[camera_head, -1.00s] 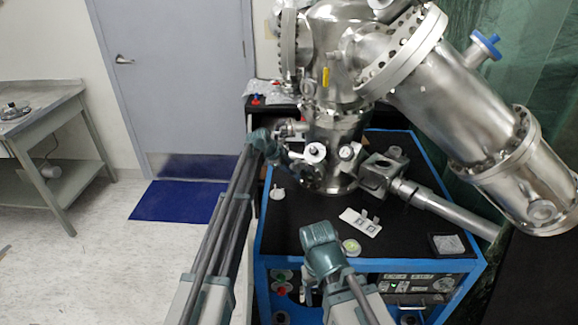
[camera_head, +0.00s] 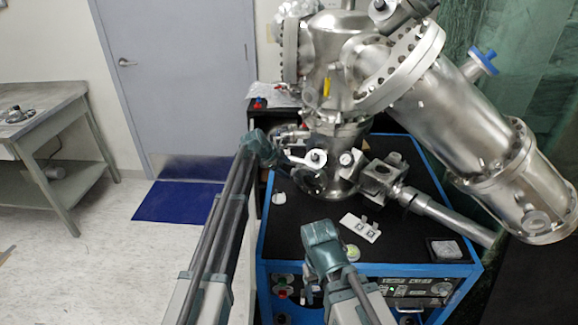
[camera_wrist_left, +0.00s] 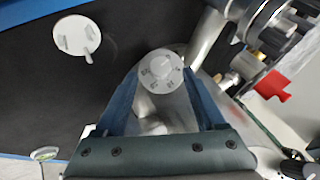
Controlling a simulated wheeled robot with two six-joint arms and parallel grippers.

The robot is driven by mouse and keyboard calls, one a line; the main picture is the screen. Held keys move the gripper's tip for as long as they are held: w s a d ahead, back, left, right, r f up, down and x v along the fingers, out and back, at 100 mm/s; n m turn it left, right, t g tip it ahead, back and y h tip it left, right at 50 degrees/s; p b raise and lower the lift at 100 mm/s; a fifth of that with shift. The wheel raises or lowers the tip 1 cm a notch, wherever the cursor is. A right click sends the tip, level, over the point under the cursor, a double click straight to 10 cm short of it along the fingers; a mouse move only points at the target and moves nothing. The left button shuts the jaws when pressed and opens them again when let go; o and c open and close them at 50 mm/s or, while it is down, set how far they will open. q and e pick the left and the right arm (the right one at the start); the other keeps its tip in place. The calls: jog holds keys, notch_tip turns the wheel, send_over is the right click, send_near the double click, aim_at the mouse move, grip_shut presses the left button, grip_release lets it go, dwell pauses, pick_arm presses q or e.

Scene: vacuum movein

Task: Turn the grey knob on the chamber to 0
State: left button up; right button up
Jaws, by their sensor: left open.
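The grey knob (camera_wrist_left: 160,71) is a round pale dial with numerals around its face, seen in the left wrist view. My left gripper (camera_wrist_left: 161,82) is open, with one blue finger on each side of the knob. I cannot tell whether either finger touches it, and the numerals are too small to read. In the head view the steel chamber (camera_head: 338,72) stands on a black-topped cabinet, and my left gripper (camera_head: 281,158) is at its lower left side, small and partly lost against the metal. My right arm shows at the front, but its fingers do not.
The cabinet's black top (camera_head: 395,235) has a blue edge and carries a white plate (camera_head: 360,228) and a small dark square tray (camera_head: 446,249). A steel tube (camera_head: 450,216) slants out to the right. A grey bench (camera_head: 50,125) stands left, with open floor between.

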pick_arm(q)
jog(key=p+v, duration=0.6)
jog(key=v, duration=0.3)
jog(key=shift+a+r, duration=0.15)
jog(key=shift+r, duration=0.1)
jog(key=shift+s, duration=0.15)
